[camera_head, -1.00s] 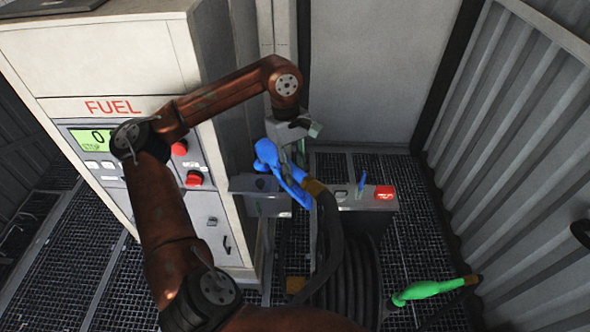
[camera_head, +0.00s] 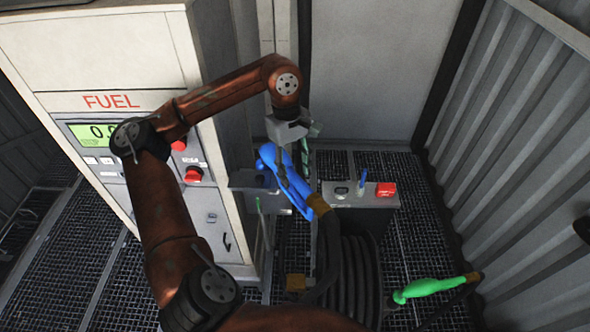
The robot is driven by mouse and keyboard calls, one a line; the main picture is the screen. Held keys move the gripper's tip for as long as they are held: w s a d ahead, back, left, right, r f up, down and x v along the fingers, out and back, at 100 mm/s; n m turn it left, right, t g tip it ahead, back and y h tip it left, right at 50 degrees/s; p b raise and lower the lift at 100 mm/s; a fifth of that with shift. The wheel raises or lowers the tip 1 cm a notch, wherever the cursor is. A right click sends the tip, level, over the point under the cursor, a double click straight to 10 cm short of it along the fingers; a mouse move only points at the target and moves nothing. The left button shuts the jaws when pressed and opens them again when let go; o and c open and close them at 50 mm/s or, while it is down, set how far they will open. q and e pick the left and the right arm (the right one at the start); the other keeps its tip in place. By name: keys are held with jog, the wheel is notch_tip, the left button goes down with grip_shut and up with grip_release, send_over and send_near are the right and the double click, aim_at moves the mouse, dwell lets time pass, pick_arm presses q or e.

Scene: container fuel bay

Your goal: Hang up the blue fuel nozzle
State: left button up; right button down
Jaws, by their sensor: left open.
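The blue fuel nozzle (camera_head: 284,180) is at the grey bracket (camera_head: 252,181) on the side of the fuel dispenser. Its black hose (camera_head: 328,240) runs down from its lower right end. My left gripper (camera_head: 293,160) is open at the nozzle's upper part, its fingers pointing down around or beside it. I cannot tell whether the fingers touch the nozzle, or whether it rests fully in the bracket, because the nozzle hides part of the bracket. My right gripper does not show.
The dispenser (camera_head: 120,60) has a display and red knobs. A grey box (camera_head: 352,198) with a red label stands behind a coiled black hose (camera_head: 355,275). A green nozzle (camera_head: 430,287) lies at the lower right. A corrugated wall (camera_head: 530,150) closes the right side.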

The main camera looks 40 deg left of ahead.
pick_arm(q)
notch_tip(320, 180, up, 12)
jog(key=a, duration=0.2)
jog(key=shift+w, duration=0.25)
dwell(0.6)
